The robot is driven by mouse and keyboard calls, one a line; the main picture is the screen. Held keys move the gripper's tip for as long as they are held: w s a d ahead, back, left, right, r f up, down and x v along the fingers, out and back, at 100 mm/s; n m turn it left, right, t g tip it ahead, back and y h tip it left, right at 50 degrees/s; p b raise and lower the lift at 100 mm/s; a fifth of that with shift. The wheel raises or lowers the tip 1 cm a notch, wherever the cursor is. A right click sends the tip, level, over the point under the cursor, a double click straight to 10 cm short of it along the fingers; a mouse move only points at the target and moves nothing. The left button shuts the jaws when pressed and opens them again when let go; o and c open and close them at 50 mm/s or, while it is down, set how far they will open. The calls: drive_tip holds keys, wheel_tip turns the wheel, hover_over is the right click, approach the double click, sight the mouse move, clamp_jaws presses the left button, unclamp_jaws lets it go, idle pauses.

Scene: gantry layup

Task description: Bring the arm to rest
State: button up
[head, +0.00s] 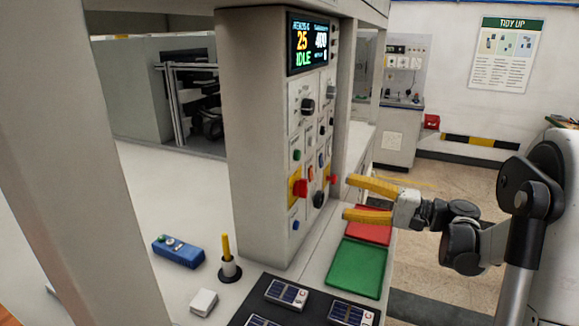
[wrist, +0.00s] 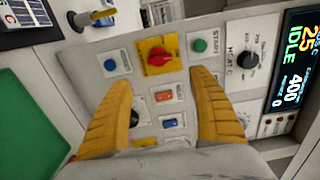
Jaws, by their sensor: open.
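My gripper (head: 350,199) is in front of the control panel, to its right in the head view, with its two yellow fingers apart and nothing between them. In the wrist view my gripper (wrist: 165,95) shows both fingers spread toward the panel face (wrist: 225,55). I cannot tell whether a fingertip touches the panel. The display (head: 307,44) reads IDLE.
Below my gripper lie a red mat (head: 368,228) and a green mat (head: 356,268) on the bench. Several small solar panels (head: 286,293) lie on a dark mat. A blue box (head: 178,251) and a yellow-handled tool in a holder (head: 228,262) stand at left. Open floor (head: 440,260) is at right.

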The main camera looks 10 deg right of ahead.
drive_tip(key=s+a+f+n+g+h, duration=0.2)
drive_tip(key=s+a+f+g+h, duration=0.2)
drive_tip(key=s+a+h, duration=0.55)
drive_tip(key=s+f+n+h, duration=0.2)
drive_tip(key=s, duration=0.5)
drive_tip(key=s+f+n+h, duration=0.3)
drive_tip(key=s, duration=0.4)
drive_tip(key=shift+s+a+t, duration=0.15)
drive_tip(key=shift+a+t, duration=0.05)
drive_tip(key=shift+t, duration=0.1)
